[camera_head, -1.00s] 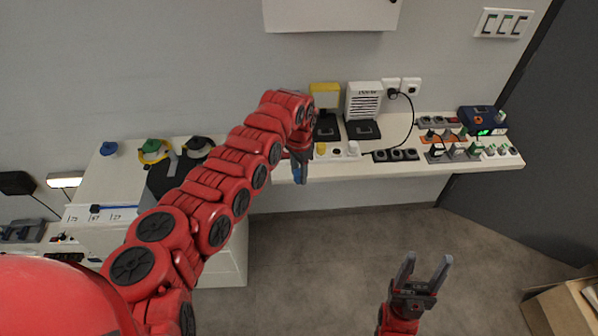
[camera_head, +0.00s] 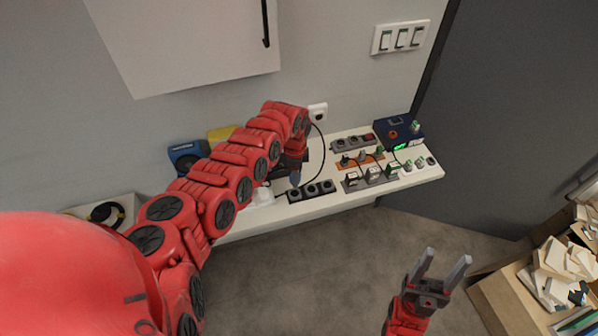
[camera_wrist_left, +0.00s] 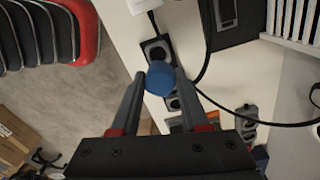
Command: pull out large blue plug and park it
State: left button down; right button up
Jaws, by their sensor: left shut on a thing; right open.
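The blue plug (camera_wrist_left: 160,78) is a round blue piece between the fingertips of my left gripper in the left wrist view. My left gripper (camera_head: 294,178) is shut on it and hangs near the front part of the white shelf (camera_head: 340,205). In the head view the arm and fingers mostly hide the plug. A black socket strip (camera_head: 311,193) lies just to the right of the gripper, and it shows behind the plug in the wrist view (camera_wrist_left: 156,48). I cannot tell whether the plug touches the strip. My right gripper (camera_head: 443,264) is open and empty above the floor.
An orange-and-grey strip with plugs (camera_head: 360,160), a grey plug row (camera_head: 371,178) and a blue box with a green display (camera_head: 398,131) stand to the right. A black cable (camera_head: 323,150) runs from the wall socket (camera_head: 318,112). Cartons (camera_head: 510,300) stand at lower right.

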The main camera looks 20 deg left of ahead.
pick_arm(q)
jog(key=shift+s+a+f+b, duration=0.1)
jog(key=shift+s+f+b, duration=0.2)
jog(key=shift+f+b, duration=0.55)
jog(key=f+b, duration=0.2)
jog(key=shift+w+f, duration=0.2)
jog(key=shift+f, duration=0.1)
jog(key=shift+s+f+b, duration=0.1)
jog(key=shift+f+b, duration=0.35)
jog(key=shift+b, duration=0.1)
jog(key=shift+f+b, duration=0.45)
jog(key=shift+f, duration=0.2)
dwell(1.3)
jog(key=shift+c, duration=1.6)
grip_release()
